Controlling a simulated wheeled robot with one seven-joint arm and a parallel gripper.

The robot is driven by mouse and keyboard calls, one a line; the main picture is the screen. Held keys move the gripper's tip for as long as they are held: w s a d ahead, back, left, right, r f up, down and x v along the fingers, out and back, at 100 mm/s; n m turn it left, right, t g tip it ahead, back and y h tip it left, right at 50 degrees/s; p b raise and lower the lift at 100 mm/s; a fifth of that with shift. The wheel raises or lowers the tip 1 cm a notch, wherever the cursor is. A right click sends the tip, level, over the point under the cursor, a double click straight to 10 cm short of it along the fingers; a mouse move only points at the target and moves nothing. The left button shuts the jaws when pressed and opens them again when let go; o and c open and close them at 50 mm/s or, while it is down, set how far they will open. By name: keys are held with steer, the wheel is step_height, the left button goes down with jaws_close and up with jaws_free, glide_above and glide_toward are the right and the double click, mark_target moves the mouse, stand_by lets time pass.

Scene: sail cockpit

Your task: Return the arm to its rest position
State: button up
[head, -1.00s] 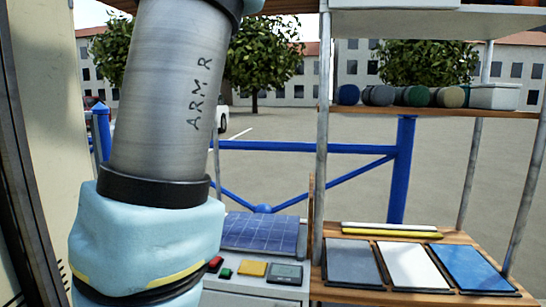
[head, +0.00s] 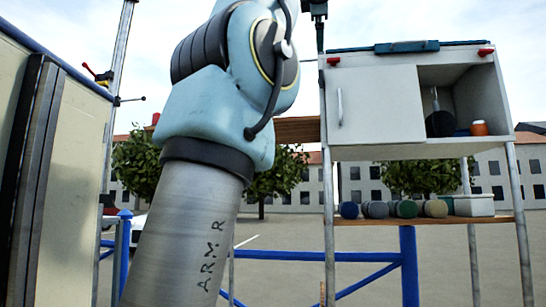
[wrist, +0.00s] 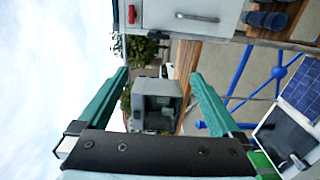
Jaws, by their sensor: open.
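My arm, marked "ARM R", rises through the left middle of the head view, with its pale blue joint near the top. My gripper (wrist: 160,78) shows in the wrist view with its two green fingers spread wide apart. It is open, and nothing is held between the fingers. A grey boxy object shows in the gap beyond them, apart from the fingers. I cannot make out the gripper clearly in the head view.
A white cabinet (head: 378,106) with a closed left door and an open right compartment stands at the right. Below it, a wooden shelf (head: 440,219) holds several rolls and a white box (head: 474,205). A pale panel (head: 75,150) stands close at the left. A blue railing (head: 365,257) runs behind.

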steer(key=w+d+f+m+g+y, duration=0.1)
steer(key=w+f+m+g, duration=0.15)
steer(key=w+f, duration=0.5)
steer(key=w+d+f+m+g, duration=0.15)
steer(key=w+f+m, duration=0.3)
steer(key=f, duration=0.65)
steer(key=w+a+f+m+g+y+p, duration=0.1)
steer(key=w+a+f+m+g, duration=0.15)
steer(key=f, duration=0.95)
steer(key=w+a+f+m+g, duration=0.1)
steer(key=a+f+g, duration=0.15)
steer(key=f, duration=0.85)
steer(key=s+a+f+m+g, duration=0.2)
steer(key=s+a+f, duration=0.25)
steer(key=f, duration=0.55)
steer(key=s+a+f+m+g+y+p, duration=0.1)
steer(key=s+a+f, duration=0.35)
steer(key=f, duration=0.55)
steer(key=s+a+f+m+g, duration=0.2)
steer(key=s+a+f, duration=0.3)
steer(key=f, duration=0.5)
steer(key=s+a+f+m+g, duration=0.1)
steer(key=s+a+f+g, duration=0.1)
steer(key=s+f, duration=0.5)
steer(key=s, duration=0.4)
steer(key=shift+s+f, duration=0.25)
steer(key=shift+m, duration=0.25)
steer(key=shift+c, duration=0.2)
